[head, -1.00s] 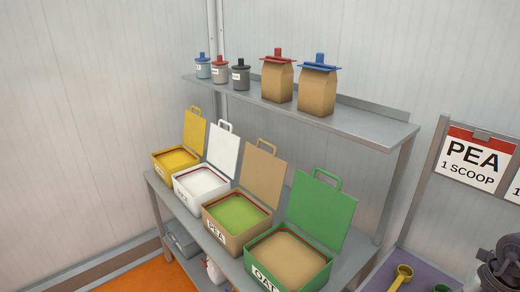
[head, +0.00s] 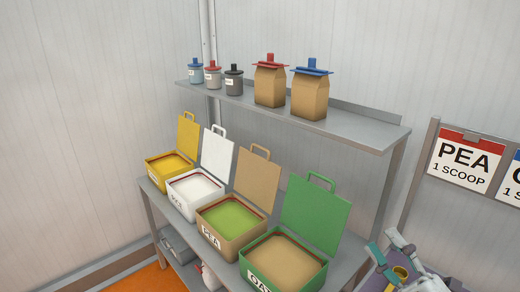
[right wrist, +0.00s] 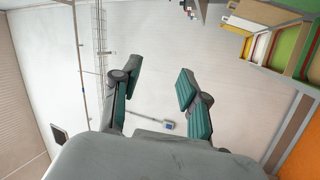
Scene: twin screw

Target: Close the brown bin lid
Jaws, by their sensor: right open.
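The brown bin (head: 232,247) holds green contents and carries a PEA label. Its brown lid (head: 257,183) stands open and upright at the back, with a handle on top. The bin sits on the shelf between the white and green bins. My right gripper (head: 384,248) is at the lower right, to the right of the green bin and well apart from the brown lid. In the right wrist view its two teal-padded fingers (right wrist: 158,95) are spread with nothing between them. My left gripper is not in view.
The yellow bin (head: 168,172), white bin (head: 195,201) and green bin (head: 282,277) also have raised lids; the green lid (head: 315,217) stands between my right gripper and the brown lid. The upper shelf (head: 355,131) holds bags and jars above. A PEA sign (head: 465,160) hangs at right.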

